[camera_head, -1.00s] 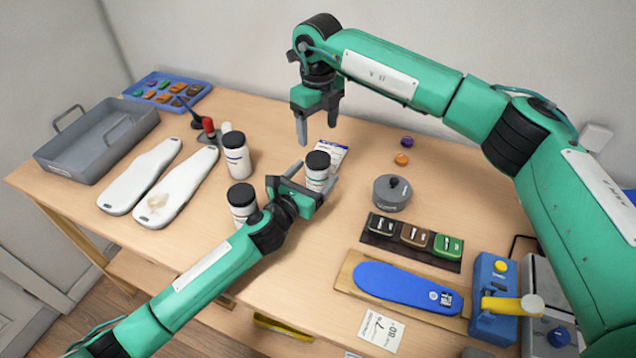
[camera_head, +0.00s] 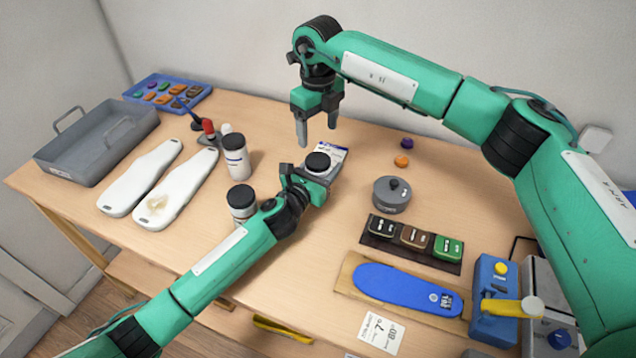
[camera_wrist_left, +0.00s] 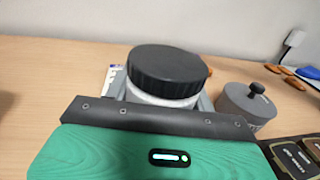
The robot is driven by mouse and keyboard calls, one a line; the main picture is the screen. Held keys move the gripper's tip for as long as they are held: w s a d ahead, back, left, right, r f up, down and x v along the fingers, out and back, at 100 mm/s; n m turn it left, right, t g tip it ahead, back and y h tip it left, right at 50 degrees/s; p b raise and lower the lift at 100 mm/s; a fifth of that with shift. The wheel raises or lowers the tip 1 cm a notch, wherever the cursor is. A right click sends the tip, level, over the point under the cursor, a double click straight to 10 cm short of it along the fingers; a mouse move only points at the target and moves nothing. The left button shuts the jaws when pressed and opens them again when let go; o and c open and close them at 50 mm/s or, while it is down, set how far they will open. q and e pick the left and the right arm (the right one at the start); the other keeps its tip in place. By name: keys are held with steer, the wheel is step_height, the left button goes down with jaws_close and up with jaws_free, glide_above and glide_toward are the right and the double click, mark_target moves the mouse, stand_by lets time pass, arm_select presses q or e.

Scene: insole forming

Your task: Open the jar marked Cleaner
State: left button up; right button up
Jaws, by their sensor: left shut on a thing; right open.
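A white jar with a black ribbed lid (camera_head: 318,161) stands near the middle of the table. My left gripper (camera_head: 314,178) is shut on its body from the front and hides most of it. In the left wrist view the black lid (camera_wrist_left: 167,72) sits on the jar, with a strip of white body below. No wording on this jar can be read. My right gripper (camera_head: 317,131) is open and empty, pointing down above and behind the jar. Two other black-lidded white jars stand to the left, one nearer (camera_head: 242,208) and one farther (camera_head: 236,158); their labels are too small to read.
Behind the held jar lies a white-and-blue packet (camera_head: 333,152). A grey lidded pot (camera_head: 391,195) stands to the right, with dark tins' tray (camera_head: 411,243) and a blue insole (camera_head: 408,289) nearer. White insole forms (camera_head: 178,190) and a grey tray (camera_head: 97,140) are at left.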

mark_target(318, 160)
arm_select(q)
jaws_close()
arm_select(e)
steer(key=m, duration=1.2)
steer(key=shift+m, duration=0.3)
steer(key=m, duration=1.4)
steer(key=shift+f, duration=4)
